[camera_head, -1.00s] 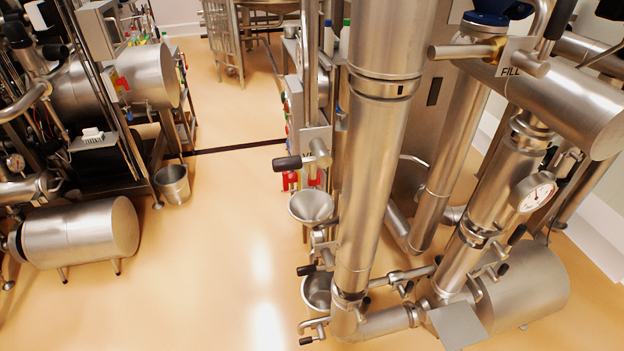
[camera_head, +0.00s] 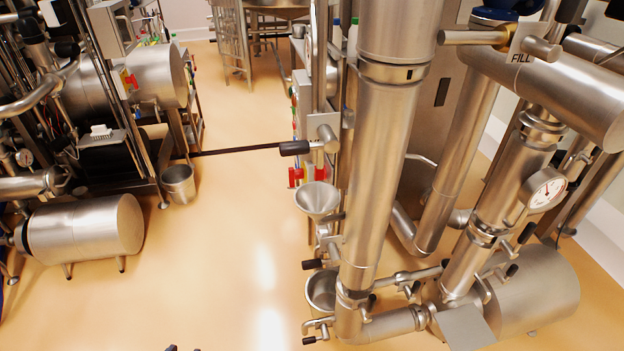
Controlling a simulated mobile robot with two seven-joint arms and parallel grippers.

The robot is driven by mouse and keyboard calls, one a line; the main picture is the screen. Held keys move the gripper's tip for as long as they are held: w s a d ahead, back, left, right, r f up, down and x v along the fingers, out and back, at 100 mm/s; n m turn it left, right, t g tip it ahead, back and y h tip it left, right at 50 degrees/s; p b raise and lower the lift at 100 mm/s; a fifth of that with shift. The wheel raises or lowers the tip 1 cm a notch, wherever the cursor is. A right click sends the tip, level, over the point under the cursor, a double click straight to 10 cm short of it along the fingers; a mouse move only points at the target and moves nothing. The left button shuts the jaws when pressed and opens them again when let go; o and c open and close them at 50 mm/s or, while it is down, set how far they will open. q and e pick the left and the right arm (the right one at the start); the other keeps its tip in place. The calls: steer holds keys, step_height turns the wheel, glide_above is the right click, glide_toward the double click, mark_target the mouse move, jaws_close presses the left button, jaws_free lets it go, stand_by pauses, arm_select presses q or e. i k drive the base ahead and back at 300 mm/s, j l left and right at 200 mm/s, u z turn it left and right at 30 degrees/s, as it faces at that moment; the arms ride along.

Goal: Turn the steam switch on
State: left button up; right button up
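I cannot pick out a switch marked as steam. A black-gripped lever (camera_head: 295,148) sticks out to the left from the near pipework, with a partly hidden label behind it. A valve handle (camera_head: 478,37) with a FILL label stands at the upper right. Two small dark tips (camera_head: 183,349) just enter at the bottom edge, left of the middle. They may be fingertips of my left gripper, but too little shows to tell its state. My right gripper is not in view.
A tall steel pipe (camera_head: 375,180) stands right of centre. A funnel (camera_head: 317,199) and small valves are beside it. A horizontal tank (camera_head: 85,228) and a bucket (camera_head: 178,184) stand at the left. The floor (camera_head: 225,260) between is clear.

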mark_target(318, 174)
steer(key=k, duration=0.8)
steer(key=k+z, duration=0.2)
steer(key=z, duration=0.2)
steer(key=k+l+z, duration=0.1)
steer(key=z, duration=0.3)
steer(key=j+z, duration=0.15)
steer(key=z, duration=1.1)
steer(key=j, duration=4.35)
